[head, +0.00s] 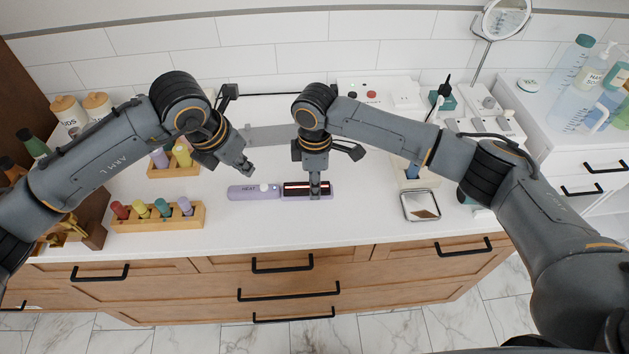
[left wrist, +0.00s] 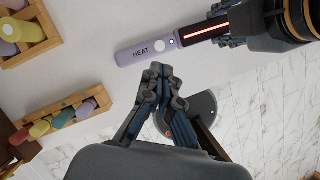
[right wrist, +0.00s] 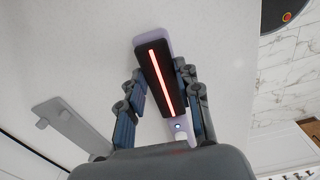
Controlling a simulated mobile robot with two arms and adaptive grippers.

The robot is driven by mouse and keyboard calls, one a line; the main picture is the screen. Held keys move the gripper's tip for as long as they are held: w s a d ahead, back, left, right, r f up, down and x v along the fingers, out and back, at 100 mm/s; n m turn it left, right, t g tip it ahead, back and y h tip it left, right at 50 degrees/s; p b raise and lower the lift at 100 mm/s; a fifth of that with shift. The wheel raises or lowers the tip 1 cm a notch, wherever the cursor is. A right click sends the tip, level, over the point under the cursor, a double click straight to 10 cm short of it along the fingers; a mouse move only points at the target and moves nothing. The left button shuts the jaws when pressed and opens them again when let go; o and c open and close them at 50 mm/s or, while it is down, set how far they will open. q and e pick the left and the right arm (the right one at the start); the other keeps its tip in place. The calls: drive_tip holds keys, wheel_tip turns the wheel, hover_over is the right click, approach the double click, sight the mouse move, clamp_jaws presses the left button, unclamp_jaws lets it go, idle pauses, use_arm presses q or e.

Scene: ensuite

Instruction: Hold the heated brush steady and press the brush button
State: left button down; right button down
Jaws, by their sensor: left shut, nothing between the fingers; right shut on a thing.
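The heated brush lies on the white counter. Its lavender handle (head: 241,192) is marked HEAT, with a white round button (head: 264,187) and a small light beside it. Its black head has a glowing red strip (head: 308,187). My right gripper (head: 314,192) is shut on the brush at the black head; in the right wrist view its fingers lie along both sides of the head (right wrist: 155,75). My left gripper (head: 248,170) is shut and empty, just above and behind the handle, apart from the button. In the left wrist view its fingertips (left wrist: 160,72) are close to the handle (left wrist: 138,52).
A wooden rack (head: 158,222) of coloured bottles stands left of the brush, with another rack (head: 172,170) behind it. A small square mirror tray (head: 420,206) lies to the right. A grey flat strip (head: 270,136) lies behind. The counter in front of the brush is clear.

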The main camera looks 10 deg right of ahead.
sight(257, 190)
drive_tip(key=shift+s+f, duration=0.15)
drive_tip(key=shift+f, duration=0.1)
use_arm(q)
drive_tip(key=shift+w+d+f+n+t+h, duration=0.2)
drive_tip(key=shift+w+f+n+t+h, duration=0.25)
drive_tip(key=shift+f+n+h, duration=0.55)
drive_tip(key=shift+w+d+f+n+t+h, duration=0.15)
drive_tip(key=shift+w+f+n+t+h, duration=0.35)
drive_tip(key=shift+f+n, duration=0.85)
drive_tip(key=shift+w+d+f+n+t+h, duration=0.2)
drive_tip(key=shift+w+f+n+t+h, duration=0.2)
drive_tip(key=shift+f+n+h, duration=0.8)
drive_tip(key=shift+f+m+y, duration=0.25)
drive_tip(key=shift+y, duration=0.05)
drive_tip(key=shift+f, duration=0.4)
